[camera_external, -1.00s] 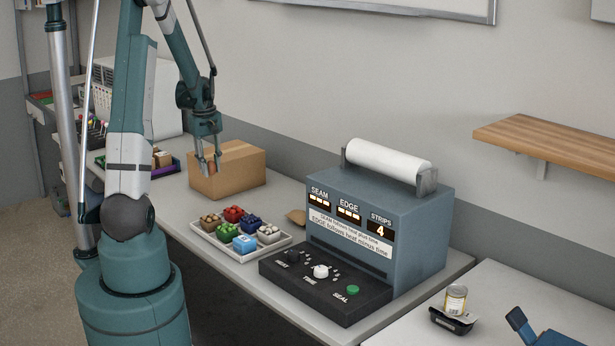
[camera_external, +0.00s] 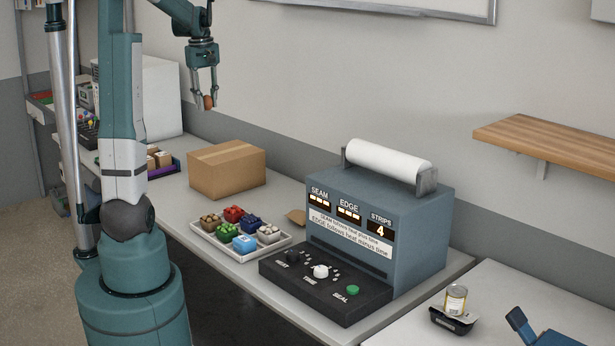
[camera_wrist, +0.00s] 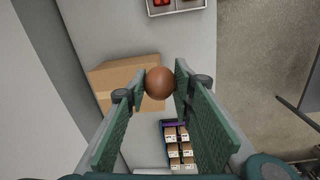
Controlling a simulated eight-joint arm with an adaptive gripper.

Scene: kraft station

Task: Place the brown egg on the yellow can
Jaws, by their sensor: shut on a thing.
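My gripper (camera_external: 208,98) is shut on the brown egg (camera_external: 208,102) and holds it in the air above the cardboard box. In the wrist view, the egg (camera_wrist: 159,83) sits between the two green fingertips of my gripper (camera_wrist: 160,84). The yellow can (camera_external: 456,299) stands upright at the lower right in the external view, on or in a dark, low tray (camera_external: 452,321). The can is far from my gripper and is not visible in the wrist view.
A closed cardboard box (camera_external: 226,170) stands below my gripper. A tray (camera_external: 272,247) of coloured small items lies in front of a blue-grey sealing machine (camera_external: 415,235), which stands between my gripper and the can. A wooden shelf (camera_external: 550,140) juts from the right wall.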

